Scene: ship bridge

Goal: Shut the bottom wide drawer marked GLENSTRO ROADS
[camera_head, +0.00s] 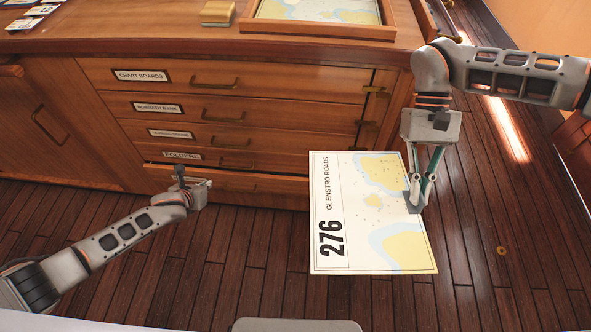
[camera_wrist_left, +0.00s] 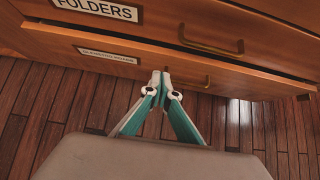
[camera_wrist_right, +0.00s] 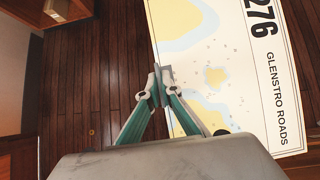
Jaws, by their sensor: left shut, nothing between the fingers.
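The bottom wide drawer (camera_head: 270,190) is the lowest in the wooden cabinet. Its front seems to stand slightly proud of the drawers above, with a narrow strip of its top edge showing. Its small label (camera_wrist_left: 107,55) and handle (camera_wrist_left: 192,80) show in the left wrist view. My left gripper (camera_head: 205,183) is shut and empty, its fingertips (camera_wrist_left: 160,77) close to the drawer front beside the handle; I cannot tell if they touch. My right gripper (camera_head: 416,203) is shut on the right edge of chart 276 (camera_head: 350,235), labelled GLENSTRO ROADS, which also shows in the right wrist view (camera_wrist_right: 245,85).
Above are closed drawers, including the FOLDERS drawer (camera_head: 235,158) and the CHART BOARDS drawer (camera_head: 270,80). A framed tray (camera_head: 315,30) and a yellowish block (camera_head: 217,12) sit on the cabinet top. The plank floor (camera_head: 240,270) in front is mostly clear.

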